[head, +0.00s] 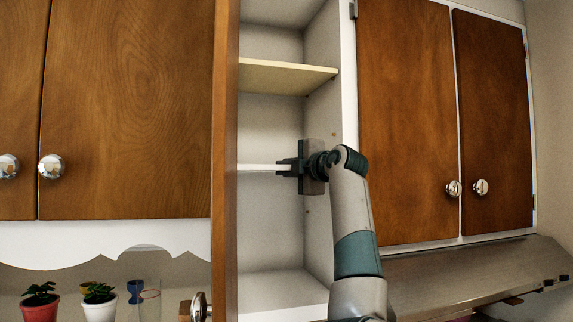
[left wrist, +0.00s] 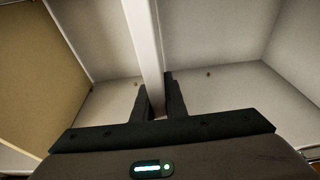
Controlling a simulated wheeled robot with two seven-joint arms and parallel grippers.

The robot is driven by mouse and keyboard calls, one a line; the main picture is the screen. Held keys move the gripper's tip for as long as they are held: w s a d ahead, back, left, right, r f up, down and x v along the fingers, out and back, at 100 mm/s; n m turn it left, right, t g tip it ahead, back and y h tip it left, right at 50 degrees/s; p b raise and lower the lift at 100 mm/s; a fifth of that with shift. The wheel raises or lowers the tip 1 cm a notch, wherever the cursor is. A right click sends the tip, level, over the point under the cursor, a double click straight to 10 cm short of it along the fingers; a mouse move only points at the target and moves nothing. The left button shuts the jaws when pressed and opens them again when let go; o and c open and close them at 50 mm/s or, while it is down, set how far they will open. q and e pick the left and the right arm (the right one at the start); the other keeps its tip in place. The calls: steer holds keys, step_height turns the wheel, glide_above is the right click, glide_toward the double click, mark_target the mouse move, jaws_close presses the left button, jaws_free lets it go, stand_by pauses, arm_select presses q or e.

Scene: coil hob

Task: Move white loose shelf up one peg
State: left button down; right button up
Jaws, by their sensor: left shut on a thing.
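The white loose shelf (head: 258,167) lies roughly level inside the open tall cupboard, its front edge showing. My left gripper (head: 287,168) is shut on the front edge of this shelf near its right end. The gripper and wrist hide the shelf's right end, so I cannot tell whether it rests on pegs. In the left wrist view the white shelf (left wrist: 143,45) runs as a pale strip between the two dark fingertips (left wrist: 160,100). A small peg or hole (head: 333,134) shows on the right inner wall above the shelf, and another (head: 307,211) below. My right gripper is not in view.
A yellowish shelf (head: 285,77) sits higher in the cupboard. An open wooden door (head: 226,160) stands edge-on along the left side. Closed doors (head: 405,120) are at right, above a metal hood (head: 470,275). Space below the white shelf is empty down to the cupboard floor (head: 285,290).

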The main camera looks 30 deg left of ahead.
arm_select(q)
steer(key=shift+w+a+r+p, duration=0.25)
steer(key=shift+w+a+p, duration=0.1)
steer(key=shift+a, duration=0.1)
steer(key=shift+f+b, duration=0.65)
steer(key=shift+f, duration=0.15)
steer(key=c, duration=1.7)
jaws_free()
steer(key=shift+s, duration=0.1)
steer(key=shift+d+f, duration=0.1)
steer(key=shift+f, duration=0.05)
steer(key=shift+s+d+f+b, duration=0.1)
steer(key=shift+d+b, duration=0.25)
steer(key=shift+b, duration=0.05)
steer(key=shift+r+b+v, duration=0.15)
steer(key=shift+b+v, duration=1.75)
steer(key=shift+v, duration=2.3)
steer(key=shift+r+b+v, duration=0.1)
steer(key=shift+b+v, duration=1.8)
steer(key=shift+v, duration=2.3)
steer(key=shift+s, duration=0.1)
